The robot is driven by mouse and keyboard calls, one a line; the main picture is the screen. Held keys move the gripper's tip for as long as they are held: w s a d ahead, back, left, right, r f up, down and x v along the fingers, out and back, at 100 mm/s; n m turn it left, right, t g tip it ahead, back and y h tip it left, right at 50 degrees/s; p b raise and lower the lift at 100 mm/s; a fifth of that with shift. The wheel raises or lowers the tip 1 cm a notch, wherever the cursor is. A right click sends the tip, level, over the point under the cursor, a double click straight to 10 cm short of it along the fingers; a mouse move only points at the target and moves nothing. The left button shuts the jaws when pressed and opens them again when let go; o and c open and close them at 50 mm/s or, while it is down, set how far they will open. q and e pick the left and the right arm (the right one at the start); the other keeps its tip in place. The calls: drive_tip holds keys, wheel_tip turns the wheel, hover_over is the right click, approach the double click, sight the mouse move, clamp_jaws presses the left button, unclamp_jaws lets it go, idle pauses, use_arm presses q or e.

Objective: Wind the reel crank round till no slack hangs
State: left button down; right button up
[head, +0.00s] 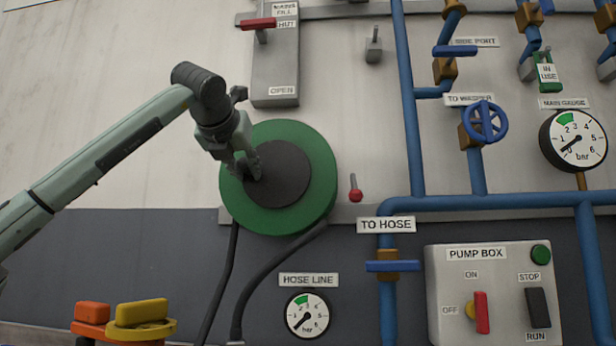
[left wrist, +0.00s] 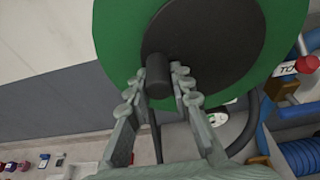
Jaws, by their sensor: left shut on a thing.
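The reel is a green disc (head: 318,170) with a dark grey hub (head: 285,185) on the wall, and its green rim (left wrist: 118,45) fills the top of the left wrist view. A dark, stubby crank knob (left wrist: 157,72) stands out from the hub. My left gripper (head: 250,170) is at the hub's left side, with its fingers (left wrist: 158,90) closed around the knob. In the head view the fingers hide the knob. The black hose hangs below the reel in two lengths, a left one (head: 219,285) and a right one (head: 265,270). My right gripper is not in view.
A red-knobbed lever (head: 355,194) is just right of the reel. The hose line gauge (head: 307,314) sits below, its needle low. Blue pipes (head: 412,110) and a pump box (head: 490,295) are to the right. Orange (head: 92,312) and yellow (head: 142,311) objects stand at lower left.

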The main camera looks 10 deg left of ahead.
sight(253, 191)
use_arm(q)
drive_tip(key=shift+a+f, duration=0.2)
drive_tip(key=shift+f, duration=0.05)
drive_tip(key=shift+f+b, duration=0.6)
drive_tip(key=shift+f, duration=0.05)
drive_tip(key=shift+d, duration=0.2)
drive_tip(key=shift+d+f+b, duration=0.25)
drive_tip(key=shift+f+b, duration=0.35)
drive_tip(key=shift+d, duration=0.1)
